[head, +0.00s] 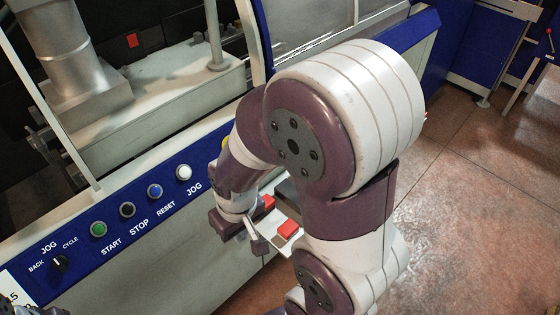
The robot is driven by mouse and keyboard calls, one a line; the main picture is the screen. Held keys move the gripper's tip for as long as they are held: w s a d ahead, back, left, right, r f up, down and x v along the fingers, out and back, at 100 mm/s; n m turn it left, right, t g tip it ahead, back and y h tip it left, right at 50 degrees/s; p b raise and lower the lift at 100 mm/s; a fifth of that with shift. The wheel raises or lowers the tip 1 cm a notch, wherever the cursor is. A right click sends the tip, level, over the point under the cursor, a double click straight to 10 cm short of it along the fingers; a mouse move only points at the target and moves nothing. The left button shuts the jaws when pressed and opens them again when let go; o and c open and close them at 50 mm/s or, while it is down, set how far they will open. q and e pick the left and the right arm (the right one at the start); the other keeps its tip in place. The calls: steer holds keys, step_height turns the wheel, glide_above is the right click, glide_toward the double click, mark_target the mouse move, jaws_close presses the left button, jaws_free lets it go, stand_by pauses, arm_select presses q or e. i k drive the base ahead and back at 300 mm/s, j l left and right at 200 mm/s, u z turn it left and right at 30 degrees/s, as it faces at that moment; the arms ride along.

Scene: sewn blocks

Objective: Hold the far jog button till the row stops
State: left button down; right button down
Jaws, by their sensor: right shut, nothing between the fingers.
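The white jog button (183,172) sits at the far right end of the blue control panel (112,254), with JOG printed by it. It is uncovered, and nothing touches it. My right arm reaches across the middle of the view. My right gripper (258,243) is shut and empty, to the right of and below the button, apart from it, near red blocks. At the bottom left corner a small dark piece of my left arm or gripper shows; its fingers cannot be made out. The row of blocks is mostly hidden behind my right arm.
Green (98,229), black (127,210) and blue (154,191) buttons and a selector knob (60,263) share the panel. Red blocks (287,229) lie on a pale ledge beside my right gripper. The machine's frame rises behind the panel. Open floor (470,200) lies at right.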

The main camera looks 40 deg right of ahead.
mark_target(184, 173)
steer(key=i+l+z, duration=0.15)
steer(key=l+z, duration=0.2)
steer(key=l, duration=0.15)
steer(key=i+l, duration=0.15)
steer(key=l, duration=0.15)
steer(key=i+l, duration=0.2)
steer(key=l, duration=0.1)
